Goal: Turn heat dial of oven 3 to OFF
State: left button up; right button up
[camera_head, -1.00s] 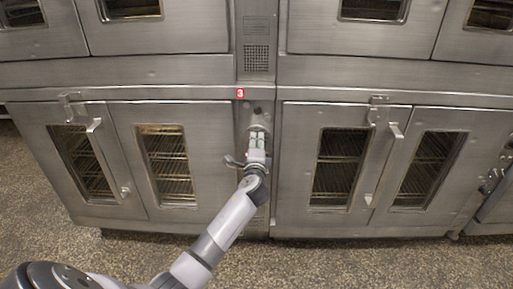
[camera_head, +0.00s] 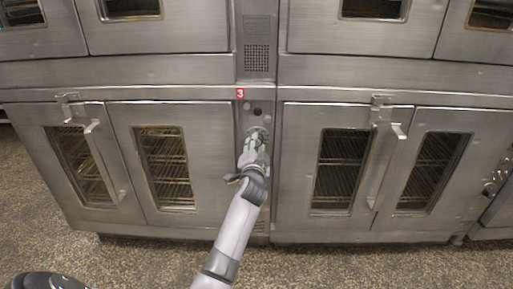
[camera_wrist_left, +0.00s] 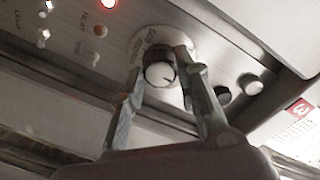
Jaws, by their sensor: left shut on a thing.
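Oven 3 has a narrow steel control panel (camera_head: 257,117) under a red label with a 3 (camera_head: 239,93). My left gripper (camera_head: 256,140) is at this panel in the head view and hides most of the heat dial there. In the left wrist view, the round pale dial (camera_wrist_left: 160,74) with a dark pointer line sits on a round marked plate (camera_wrist_left: 176,38). The fingers of my left gripper (camera_wrist_left: 158,66) are on either side of the dial and shut on it. The markings are too blurred to read the setting. My right gripper is not in view.
A red lamp (camera_wrist_left: 109,3) glows on the panel, with small switches beside it. Two dark round knobs (camera_wrist_left: 250,84) are right of the dial. Oven doors with long handles (camera_head: 105,162) flank the panel. The speckled floor (camera_head: 350,265) in front is clear.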

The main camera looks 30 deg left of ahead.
pick_arm(q)
jog(key=shift+n, duration=0.4)
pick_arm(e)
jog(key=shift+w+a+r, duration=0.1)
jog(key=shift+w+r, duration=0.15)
pick_arm(q)
jog(key=shift+f, duration=0.1)
jog(key=o, duration=1.2)
jog(key=shift+c, duration=0.2)
jog(key=shift+s, duration=0.1)
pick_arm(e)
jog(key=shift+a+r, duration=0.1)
pick_arm(q)
jog(key=v, duration=1.2)
